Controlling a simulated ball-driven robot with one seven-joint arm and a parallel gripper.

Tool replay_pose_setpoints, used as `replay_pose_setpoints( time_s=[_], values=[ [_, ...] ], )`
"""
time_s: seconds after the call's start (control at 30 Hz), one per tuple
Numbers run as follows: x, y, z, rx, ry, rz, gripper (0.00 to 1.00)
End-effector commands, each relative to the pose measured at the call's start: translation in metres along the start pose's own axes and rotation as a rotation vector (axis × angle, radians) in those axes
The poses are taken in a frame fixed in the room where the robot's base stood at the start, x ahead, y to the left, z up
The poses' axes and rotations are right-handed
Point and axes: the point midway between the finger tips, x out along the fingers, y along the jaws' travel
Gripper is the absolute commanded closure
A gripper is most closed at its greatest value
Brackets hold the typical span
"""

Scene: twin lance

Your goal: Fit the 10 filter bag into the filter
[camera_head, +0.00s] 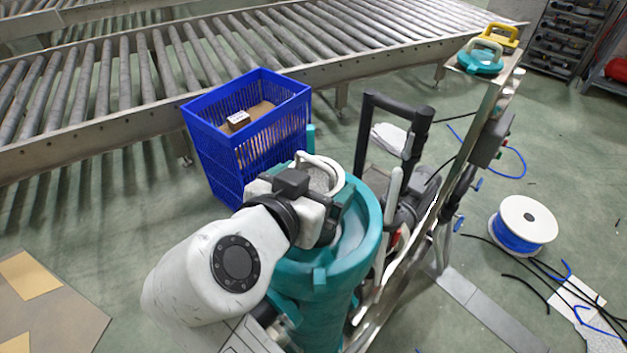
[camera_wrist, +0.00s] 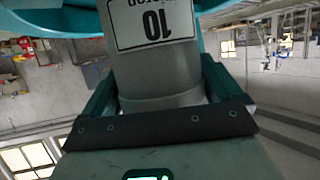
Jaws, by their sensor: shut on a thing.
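The filter is a teal upright cylindrical housing (camera_head: 315,285) with an open top, in the middle of the head view. My gripper (camera_head: 322,212) is at its mouth, shut on a grey filter bag (camera_head: 322,180) with a pale ring and handle on top. In the wrist view my gripper (camera_wrist: 160,88) has its teal fingers on both sides of the grey bag (camera_wrist: 165,72). The bag's white label reads 10, upside down. A teal curved edge shows along the top of that view. How deep the bag sits in the housing is hidden by my wrist.
A blue crate (camera_head: 228,172) with cardboard inside stands behind the filter. A roller conveyor (camera_head: 100,135) runs behind it. A metal frame (camera_head: 450,190) and black handle (camera_head: 418,130) stand close on the right. Teal (camera_head: 478,66) and yellow (camera_head: 499,34) handled lids sit on the frame's top. A cable spool (camera_head: 525,218) lies right.

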Motion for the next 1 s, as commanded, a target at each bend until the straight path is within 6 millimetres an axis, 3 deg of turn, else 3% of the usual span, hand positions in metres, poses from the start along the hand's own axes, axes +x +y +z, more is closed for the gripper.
replay_pose_setpoints(
  time_s=[1.0],
  values=[
    [0.009,0.000,0.022,0.000,0.001,0.000,0.59]
  ],
)
